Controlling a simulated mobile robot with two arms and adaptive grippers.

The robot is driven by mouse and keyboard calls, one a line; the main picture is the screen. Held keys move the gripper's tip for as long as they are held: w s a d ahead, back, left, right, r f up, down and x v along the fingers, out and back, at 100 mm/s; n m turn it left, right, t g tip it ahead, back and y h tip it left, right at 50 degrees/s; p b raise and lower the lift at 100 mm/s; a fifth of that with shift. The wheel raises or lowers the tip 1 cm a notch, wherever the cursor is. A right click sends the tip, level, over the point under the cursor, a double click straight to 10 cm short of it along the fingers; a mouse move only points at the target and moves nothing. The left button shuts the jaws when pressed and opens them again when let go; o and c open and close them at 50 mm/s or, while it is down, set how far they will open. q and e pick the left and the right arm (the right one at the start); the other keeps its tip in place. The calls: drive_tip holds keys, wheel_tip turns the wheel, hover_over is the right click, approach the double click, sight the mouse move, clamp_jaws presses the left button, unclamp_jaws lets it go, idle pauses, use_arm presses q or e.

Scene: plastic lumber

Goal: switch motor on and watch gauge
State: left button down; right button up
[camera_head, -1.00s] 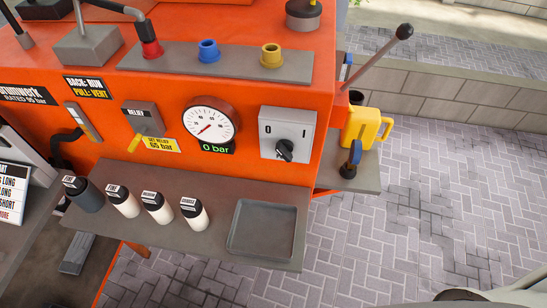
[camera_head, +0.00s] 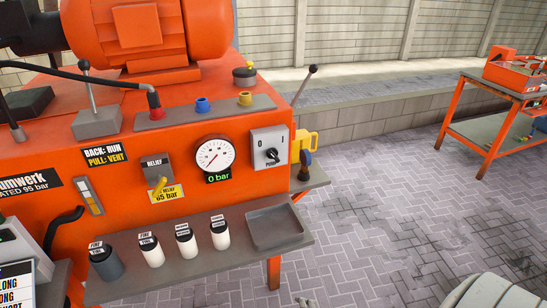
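The motor switch (camera_head: 269,147) is a grey box marked 0 and I, with a black knob (camera_head: 272,155), on the front of the orange power unit (camera_head: 120,135). The knob's setting is too small to read surely. The round white gauge (camera_head: 213,155) is left of it, its red needle toward the lower left. The green display (camera_head: 218,176) below reads 0 bar. The orange motor (camera_head: 140,35) sits on top of the unit. No gripper fingers show clearly; a grey rounded part of mine is at the lower right edge.
A shelf (camera_head: 190,262) below the gauge bears several labelled bottles (camera_head: 150,250) and an empty grey tray (camera_head: 274,228). An orange cart (camera_head: 497,128) stands right; paving between is clear.

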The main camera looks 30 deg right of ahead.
drive_tip(key=w+d+r+n+t, duration=0.1)
drive_tip(key=w+r, duration=0.3)
drive_tip(key=r, duration=0.2)
drive_tip(key=w+d+r+n+t+h, duration=0.1)
drive_tip(key=w+d+r, duration=0.1)
drive_tip(key=r, duration=0.4)
drive_tip(key=w+d+r+n+t, duration=0.1)
drive_tip(key=w+r+t, duration=0.1)
drive_tip(key=w+r, duration=0.3)
drive_tip(key=shift+w+d+r+n+h+p, duration=0.15)
drive_tip(key=shift+w+r+h, duration=0.05)
drive_tip(key=shift+r, duration=0.25)
drive_tip(key=shift+w+d+r+n+h+p, duration=0.1)
drive_tip(key=shift+w+r+n+h+p, duration=0.1)
drive_tip(key=shift+r, duration=0.2)
drive_tip(key=n+t, duration=0.6)
drive_tip(key=n, duration=0.4)
approach(274, 158)
drive_tip(key=shift+m, duration=0.35)
drive_tip(key=p+x, duration=0.1)
drive_tip(key=x, duration=0.7)
drive_tip(key=shift+w+d+f, duration=0.15)
drive_tip(key=shift+d, duration=0.05)
drive_tip(key=shift+x, duration=0.95)
use_arm(q)
drive_tip(key=shift+w+d+r, duration=0.55)
drive_tip(key=shift+w+r, duration=0.05)
drive_tip(key=shift+r, duration=0.25)
use_arm(e)
drive_tip(key=shift+a, duration=0.1)
